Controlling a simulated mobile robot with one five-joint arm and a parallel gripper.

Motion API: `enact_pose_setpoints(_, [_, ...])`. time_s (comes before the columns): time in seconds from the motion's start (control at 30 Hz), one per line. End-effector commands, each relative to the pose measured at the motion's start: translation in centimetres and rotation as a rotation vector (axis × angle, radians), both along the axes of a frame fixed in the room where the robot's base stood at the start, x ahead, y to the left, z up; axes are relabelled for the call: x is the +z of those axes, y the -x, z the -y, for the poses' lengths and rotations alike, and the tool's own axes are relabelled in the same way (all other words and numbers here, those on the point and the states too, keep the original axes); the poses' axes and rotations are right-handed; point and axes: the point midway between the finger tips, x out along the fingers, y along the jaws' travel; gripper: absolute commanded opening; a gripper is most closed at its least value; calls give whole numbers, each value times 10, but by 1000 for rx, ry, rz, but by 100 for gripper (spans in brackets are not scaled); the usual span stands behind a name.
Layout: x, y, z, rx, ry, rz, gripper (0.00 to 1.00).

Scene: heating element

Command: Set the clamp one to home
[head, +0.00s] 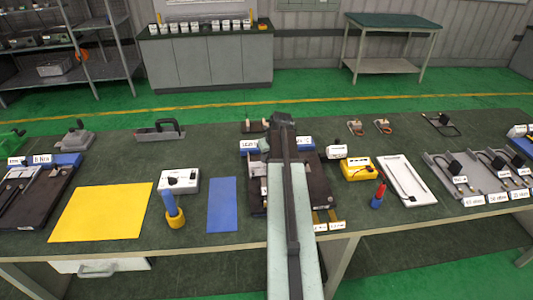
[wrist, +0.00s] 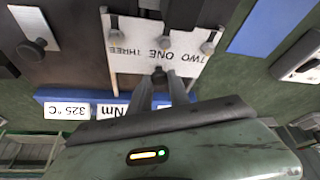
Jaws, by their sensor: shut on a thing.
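A white plate (wrist: 135,65) lettered ONE, TWO and THREE shows upside down in the wrist view. A dark knob stands at each word along its top edge: one at left (wrist: 114,22), one in the middle (wrist: 165,41) and one at right (wrist: 209,43). Clamp one (wrist: 158,71) is at the word ONE, with a dark knob end below the word. My gripper (wrist: 160,80) is shut on this knob end, its two grey fingers reaching up to it. In the head view my arm hides the plate and the gripper.
A blue strip with a 325 °C label (wrist: 67,110) lies below the plate. A dark knob on a grey bar (wrist: 38,45) stands at left. On the bench are a blue mat (head: 222,205), a yellow mat (head: 102,212) and a yellow box (head: 359,171).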

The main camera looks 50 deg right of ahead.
Motion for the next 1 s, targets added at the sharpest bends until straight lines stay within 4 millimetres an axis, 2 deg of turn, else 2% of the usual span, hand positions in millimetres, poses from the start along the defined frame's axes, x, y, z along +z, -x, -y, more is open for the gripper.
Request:
enact_pose_setpoints(0.1, [-2, 3, -3, 2, -7, -11, 0])
enact_pose_setpoints(0.13, [-2, 3, -3, 2, -7, -11, 25])
enact_pose_setpoints(0.17, [-2, 3, -3, 2, -7, -12, 31])
enact_pose_setpoints(0.57, [5, 3, -3, 2, -5, -8, 31])
enact_pose_setpoints(1.0, [71, 28, -11, 2, -6, -9, 31])
